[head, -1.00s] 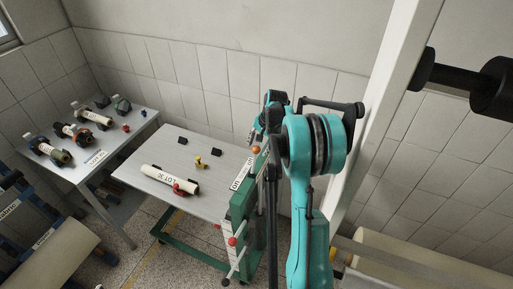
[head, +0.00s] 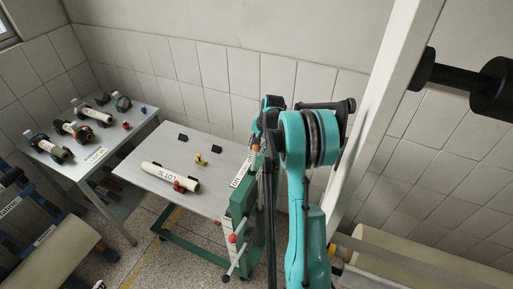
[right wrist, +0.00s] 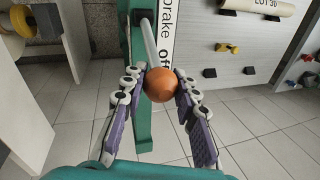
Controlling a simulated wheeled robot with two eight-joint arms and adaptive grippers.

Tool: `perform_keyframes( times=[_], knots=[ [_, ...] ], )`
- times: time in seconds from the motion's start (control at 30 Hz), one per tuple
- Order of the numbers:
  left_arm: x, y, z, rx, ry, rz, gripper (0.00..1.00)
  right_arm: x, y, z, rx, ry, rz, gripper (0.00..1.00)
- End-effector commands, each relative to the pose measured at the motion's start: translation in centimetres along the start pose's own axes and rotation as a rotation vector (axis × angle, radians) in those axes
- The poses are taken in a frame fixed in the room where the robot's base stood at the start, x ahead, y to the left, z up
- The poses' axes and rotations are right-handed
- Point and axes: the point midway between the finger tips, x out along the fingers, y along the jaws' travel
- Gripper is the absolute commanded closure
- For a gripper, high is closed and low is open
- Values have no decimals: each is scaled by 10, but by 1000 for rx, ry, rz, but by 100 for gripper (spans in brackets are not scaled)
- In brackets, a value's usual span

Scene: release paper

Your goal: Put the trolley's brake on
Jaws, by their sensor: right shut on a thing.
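The trolley has a pale grey top (head: 212,184) and a green frame (head: 238,214) at its near right end. Its brake lever (right wrist: 149,43) is a light rod ending in an orange ball knob (right wrist: 159,84), in the right wrist view. The rod runs from a dark pivot beside a white label plate (right wrist: 167,28) reading "brake" and "off"; the knob is near "off". My right gripper (right wrist: 158,78) is shut on the knob, one finger on each side. In the head view my right arm hides much of this end. My left gripper is out of view.
A cream roll (head: 171,176) marked as a lot lies on the trolley top with a red clamp and a yellow piece. A side table (head: 92,160) with several rolls stands at left. A pale post (head: 378,110) is close on the right.

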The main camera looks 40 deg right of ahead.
Motion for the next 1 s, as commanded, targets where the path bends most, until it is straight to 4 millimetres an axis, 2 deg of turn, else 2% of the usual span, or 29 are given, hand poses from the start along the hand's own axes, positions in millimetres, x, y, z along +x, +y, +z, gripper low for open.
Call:
perform_keyframes(
  times=[0.27, 0.9, 1.0],
  knots=[
    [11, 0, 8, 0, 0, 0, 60, -2, 1, 13, -29, 92, -16, 100],
    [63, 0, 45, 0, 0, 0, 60, -8, 9, 76, -175, 601, -102, 100],
    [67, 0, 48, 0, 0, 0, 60, -8, 11, 82, -169, 599, -100, 100]
  ],
)
